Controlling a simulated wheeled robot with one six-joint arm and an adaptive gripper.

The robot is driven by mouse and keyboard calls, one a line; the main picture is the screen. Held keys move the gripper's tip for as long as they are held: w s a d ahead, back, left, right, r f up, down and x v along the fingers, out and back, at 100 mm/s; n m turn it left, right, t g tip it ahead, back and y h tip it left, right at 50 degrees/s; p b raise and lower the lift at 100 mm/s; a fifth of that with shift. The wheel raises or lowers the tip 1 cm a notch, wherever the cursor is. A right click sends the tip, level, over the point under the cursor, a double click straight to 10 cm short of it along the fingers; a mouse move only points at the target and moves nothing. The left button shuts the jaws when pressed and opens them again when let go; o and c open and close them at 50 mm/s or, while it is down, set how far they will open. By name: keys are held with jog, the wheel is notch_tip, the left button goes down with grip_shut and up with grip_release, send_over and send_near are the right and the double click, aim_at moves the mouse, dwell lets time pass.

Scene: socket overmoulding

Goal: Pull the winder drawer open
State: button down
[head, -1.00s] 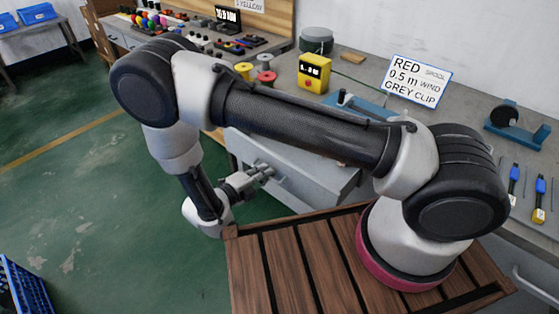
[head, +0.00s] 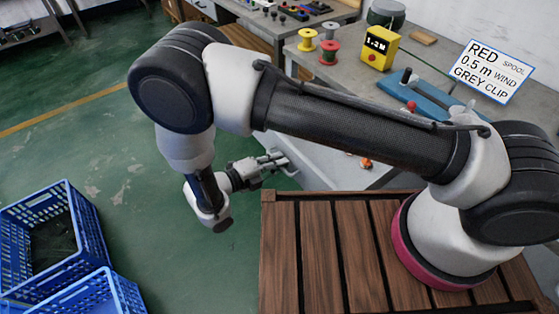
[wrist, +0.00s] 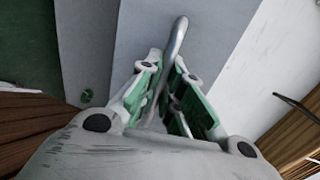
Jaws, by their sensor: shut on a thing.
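The winder drawer (head: 335,165) is the grey box under the bench edge, largely hidden behind my arm in the head view. Small orange-red pieces (head: 366,162) show in it below my forearm, so it appears at least partly open; how far I cannot tell. Its grey front (wrist: 130,35) fills the middle of the wrist view. A round metal bar handle (wrist: 178,40) stands out from the front and runs down between my fingers. My gripper (wrist: 165,98) is shut on the handle. In the head view my gripper (head: 280,162) is at the drawer's left end.
The bench (head: 440,70) carries a yellow meter box (head: 380,48), a blue winder stand (head: 430,97), spools (head: 330,52) and a sign (head: 490,70). Blue crates (head: 65,225) stand on the floor at the lower left. The green floor left of my gripper is clear.

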jog(key=c, duration=1.9)
grip_release()
jog(key=shift+o, duration=0.2)
jog(key=v, duration=1.2)
